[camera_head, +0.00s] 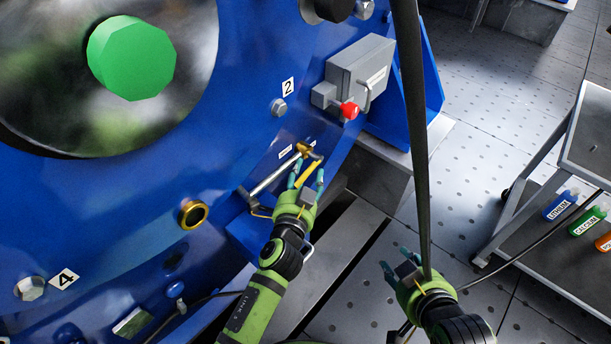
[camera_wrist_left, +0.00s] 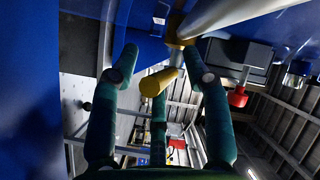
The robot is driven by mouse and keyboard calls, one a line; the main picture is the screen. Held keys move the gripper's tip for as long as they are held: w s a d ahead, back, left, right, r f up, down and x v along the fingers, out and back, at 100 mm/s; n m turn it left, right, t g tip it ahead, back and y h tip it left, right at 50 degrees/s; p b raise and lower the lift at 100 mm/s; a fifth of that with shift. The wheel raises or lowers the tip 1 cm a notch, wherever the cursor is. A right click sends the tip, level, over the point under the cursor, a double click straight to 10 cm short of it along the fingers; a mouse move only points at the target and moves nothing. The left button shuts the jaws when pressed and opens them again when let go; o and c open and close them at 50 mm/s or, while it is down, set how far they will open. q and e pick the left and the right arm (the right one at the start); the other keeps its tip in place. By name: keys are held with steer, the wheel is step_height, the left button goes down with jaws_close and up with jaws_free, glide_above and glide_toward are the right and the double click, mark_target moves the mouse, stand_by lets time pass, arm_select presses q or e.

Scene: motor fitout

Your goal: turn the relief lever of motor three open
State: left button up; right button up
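The yellow relief lever (camera_head: 308,177) hangs from a brass fitting (camera_head: 304,150) at the upper right end of a silver pipe on the blue motor housing. My left gripper (camera_head: 308,171) is at the lever, with its green fingers spread around it. In the left wrist view the lever's rounded yellow end (camera_wrist_left: 157,83) points toward the camera between the fingers of the left gripper (camera_wrist_left: 160,70), with gaps visible on both sides. My right gripper (camera_head: 396,263) is open and empty, low over the floor, away from the motor.
A grey box (camera_head: 359,72) with a red knob (camera_head: 348,110) is mounted above and right of the lever. A brass ring (camera_head: 193,214) and bolts labelled 2 and 4 are on the housing. A cart (camera_head: 535,262) with labelled bottles stands at right. Open floor lies between.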

arm_select(q)
steer(key=s, duration=0.4)
steer(key=s+a+r, duration=0.1)
steer(key=s, duration=0.6)
steer(key=shift+s+a+r, duration=0.15)
steer(key=shift+s+a, duration=0.05)
steer(key=shift+s, duration=0.2)
